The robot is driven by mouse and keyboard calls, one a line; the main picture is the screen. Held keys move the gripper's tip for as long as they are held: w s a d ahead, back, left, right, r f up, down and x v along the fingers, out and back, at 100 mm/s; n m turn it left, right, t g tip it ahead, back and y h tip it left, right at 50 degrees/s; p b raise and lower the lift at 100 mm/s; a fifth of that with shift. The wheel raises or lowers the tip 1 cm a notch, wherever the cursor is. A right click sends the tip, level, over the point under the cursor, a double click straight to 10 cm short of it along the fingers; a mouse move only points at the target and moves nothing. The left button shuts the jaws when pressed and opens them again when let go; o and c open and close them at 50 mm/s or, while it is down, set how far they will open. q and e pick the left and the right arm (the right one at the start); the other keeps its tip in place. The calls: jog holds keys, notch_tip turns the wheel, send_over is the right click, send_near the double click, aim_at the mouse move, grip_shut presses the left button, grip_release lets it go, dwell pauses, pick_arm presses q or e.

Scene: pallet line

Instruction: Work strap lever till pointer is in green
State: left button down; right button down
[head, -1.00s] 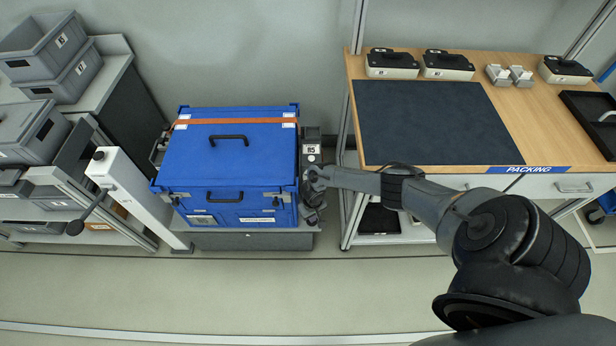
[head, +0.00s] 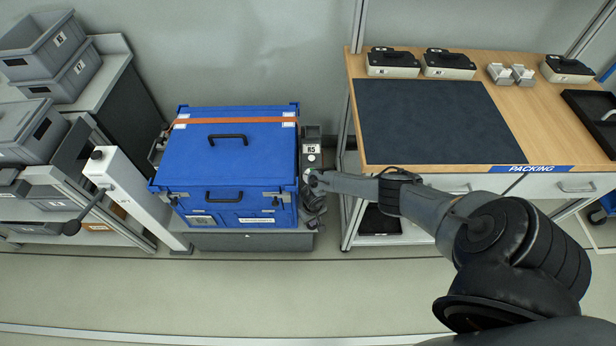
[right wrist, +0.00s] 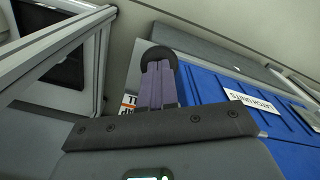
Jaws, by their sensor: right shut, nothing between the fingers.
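A blue lidded crate (head: 225,155) sits on a low grey stand, with an orange strap (head: 240,121) across its top. A dark unit marked R5 (head: 311,146) stands against the crate's right side. I cannot make out which part is the strap lever, nor a pointer or green zone. My right gripper (head: 314,205) is low beside the crate's right side, just in front of the R5 unit. In the right wrist view its fingers (right wrist: 158,85) are shut and empty, with a dark rounded part at their tips. My left gripper is not in view.
A white post (head: 130,190) with a black-knobbed rod stands left of the crate, before shelves of grey bins (head: 45,45). The packing bench (head: 440,160) is close on the right, its leg near my right arm. Floor in front is clear.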

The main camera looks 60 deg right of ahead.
jog(key=shift+s+f+b, duration=0.1)
jog(key=shift+f+b, duration=0.45)
jog(key=shift+f, duration=0.25)
jog(key=shift+f+b, duration=0.6)
jog(key=shift+f, duration=0.2)
jog(key=r+p, duration=0.6)
jog(key=d+r+p, duration=0.1)
jog(key=r+p, duration=0.2)
jog(key=shift+w+r+p, duration=0.3)
jog(key=shift+r, duration=0.05)
jog(key=shift+f, duration=0.1)
